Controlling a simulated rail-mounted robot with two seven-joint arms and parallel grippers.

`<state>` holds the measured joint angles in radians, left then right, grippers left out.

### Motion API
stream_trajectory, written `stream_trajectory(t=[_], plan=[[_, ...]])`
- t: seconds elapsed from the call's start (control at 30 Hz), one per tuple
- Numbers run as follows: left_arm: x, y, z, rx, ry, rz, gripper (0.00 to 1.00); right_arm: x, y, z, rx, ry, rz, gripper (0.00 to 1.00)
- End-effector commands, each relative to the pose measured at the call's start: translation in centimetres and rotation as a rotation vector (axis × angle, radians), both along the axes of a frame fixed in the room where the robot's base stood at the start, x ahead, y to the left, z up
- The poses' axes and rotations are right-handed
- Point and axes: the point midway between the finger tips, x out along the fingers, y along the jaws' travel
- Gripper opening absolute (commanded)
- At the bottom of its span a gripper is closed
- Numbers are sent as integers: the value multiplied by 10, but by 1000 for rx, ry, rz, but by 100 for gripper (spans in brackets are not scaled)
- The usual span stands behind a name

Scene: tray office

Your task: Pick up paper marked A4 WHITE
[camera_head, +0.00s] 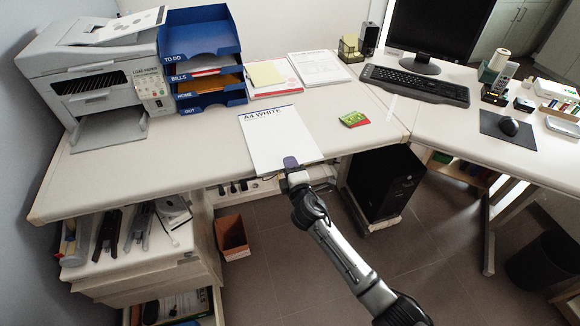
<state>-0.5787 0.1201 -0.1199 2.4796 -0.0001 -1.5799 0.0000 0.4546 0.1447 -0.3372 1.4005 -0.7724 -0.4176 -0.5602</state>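The paper marked A4 WHITE (276,135) is a white pack or sheet with a dark blue line and lettering at its far end. It lies flat at the desk's front edge, in the middle of the head view. My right gripper (291,163) comes from the front at the paper's near edge. One dark finger shows over the paper's near edge. The other finger is hidden, so I cannot tell whether the gripper is closed on the paper. My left gripper is not in view.
A printer (97,80) and blue letter trays (201,33) stand at the left. A green packet (354,119) lies right of the paper. More papers (319,69) and a keyboard (415,85) are behind. A black computer case (383,183) stands under the desk.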

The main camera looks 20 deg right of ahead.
Motion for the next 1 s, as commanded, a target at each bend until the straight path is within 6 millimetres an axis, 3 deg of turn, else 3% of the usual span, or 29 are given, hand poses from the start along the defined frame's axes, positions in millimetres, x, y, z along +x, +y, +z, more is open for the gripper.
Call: stream_trajectory(t=[0.23, 0.8, 1.0], plan=[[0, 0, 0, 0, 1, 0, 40, 0, 0, 0, 0, 0, 0, 28], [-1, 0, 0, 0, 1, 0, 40, 0, 0, 1, 0, -1, 0, 1], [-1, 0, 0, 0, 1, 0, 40, 0, 0, 1, 0, -2, 0, 0]])
